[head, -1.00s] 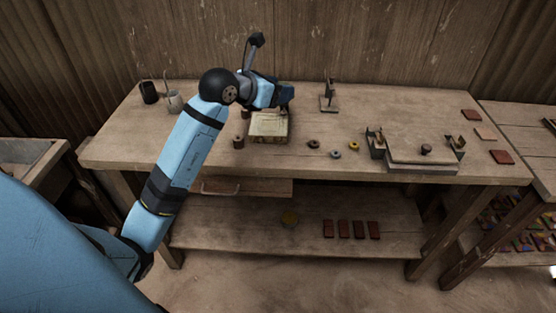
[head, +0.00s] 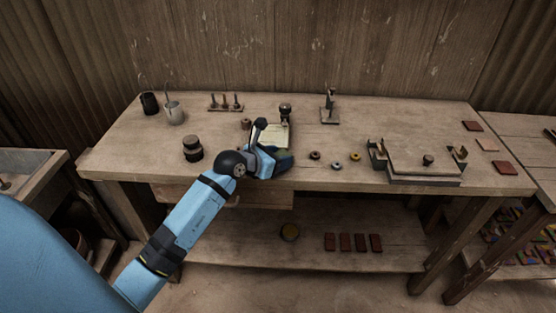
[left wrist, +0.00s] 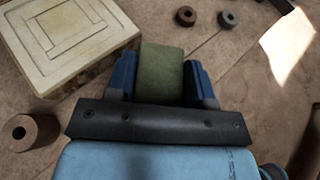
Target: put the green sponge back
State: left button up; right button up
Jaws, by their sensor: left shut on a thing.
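The green sponge (left wrist: 161,74) shows in the left wrist view between the two blue fingers of my left gripper (left wrist: 160,84), which is shut on it. In the head view my left gripper (head: 276,160) is over the front part of the bench, just in front of a pale block (head: 276,136). There the sponge is hidden by the gripper. The block, with a rectangular pattern on top, also shows at the upper left of the left wrist view (left wrist: 62,38). I cannot tell whether the sponge touches the bench. My right gripper is not in view.
Small rings (head: 336,166) lie right of the gripper. Dark round pots (head: 192,149) stand left of it. A peg rack (head: 226,106), cups (head: 173,112) and a stand (head: 330,106) are at the back. A press (head: 425,168) and tiles (head: 487,145) are at the right.

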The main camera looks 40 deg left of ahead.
pick_arm(q)
jog(key=shift+f, duration=0.4)
jog(key=shift+f, duration=0.15)
jog(key=o, duration=0.9)
